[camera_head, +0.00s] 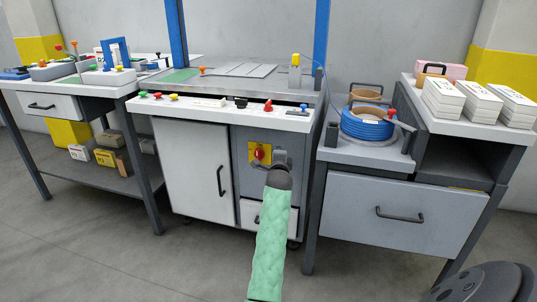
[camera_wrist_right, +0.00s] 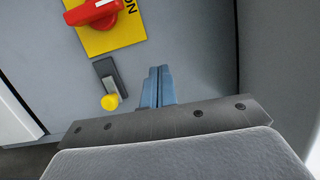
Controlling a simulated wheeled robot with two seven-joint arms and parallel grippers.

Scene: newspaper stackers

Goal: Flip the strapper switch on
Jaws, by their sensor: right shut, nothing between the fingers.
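The strapper switch (camera_head: 259,153) is a red rotary handle on a yellow plate, on the grey front panel of the middle cabinet. In the right wrist view the red handle (camera_wrist_right: 95,11) is at the top left, cut by the frame edge, with "ON" lettering on the yellow plate (camera_wrist_right: 118,36). My right gripper (camera_head: 281,158) is just right of the plate in the head view. Its blue fingers (camera_wrist_right: 158,72) are shut, empty, and apart from the handle. My left gripper is not in view.
A small yellow-knobbed lever (camera_wrist_right: 110,100) sits below the switch, left of my fingers. The cabinet's white top edge (camera_head: 225,113) with coloured buttons is above. A white door (camera_head: 190,170) is left, and a grey drawer unit (camera_head: 400,213) stands right. The floor in front is clear.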

